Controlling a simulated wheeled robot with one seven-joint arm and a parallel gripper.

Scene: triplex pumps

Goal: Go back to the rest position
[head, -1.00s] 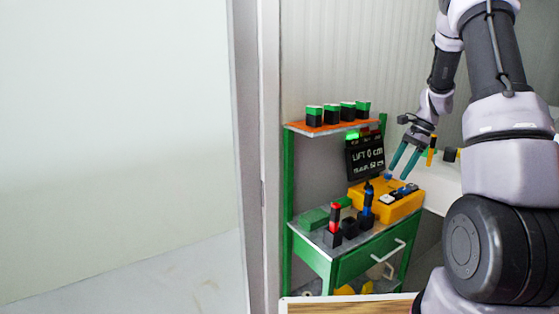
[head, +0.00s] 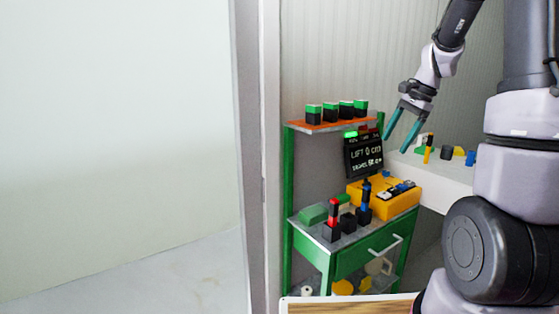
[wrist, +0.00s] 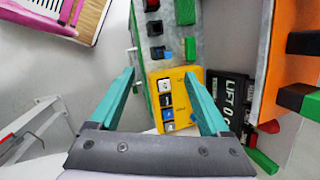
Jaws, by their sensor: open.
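My gripper (head: 400,132) is open and empty in the head view, with two teal fingers pointing down. It hangs in the air to the right of the dark display, above the yellow control box (head: 400,205). In the wrist view, the fingers of my gripper (wrist: 163,82) are spread wide with nothing between them. The yellow control box, with its white, black and blue buttons, shows below and between them in the wrist view (wrist: 184,80), apart from the fingers.
A green cart (head: 350,262) carries the box, a red-handled and a blue-handled tool in black holders, and a dark display (head: 364,155) reading "LIFT 0 cm". An orange shelf (head: 330,127) holds several green-topped black blocks. A white table (head: 440,176) with small parts stands at right.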

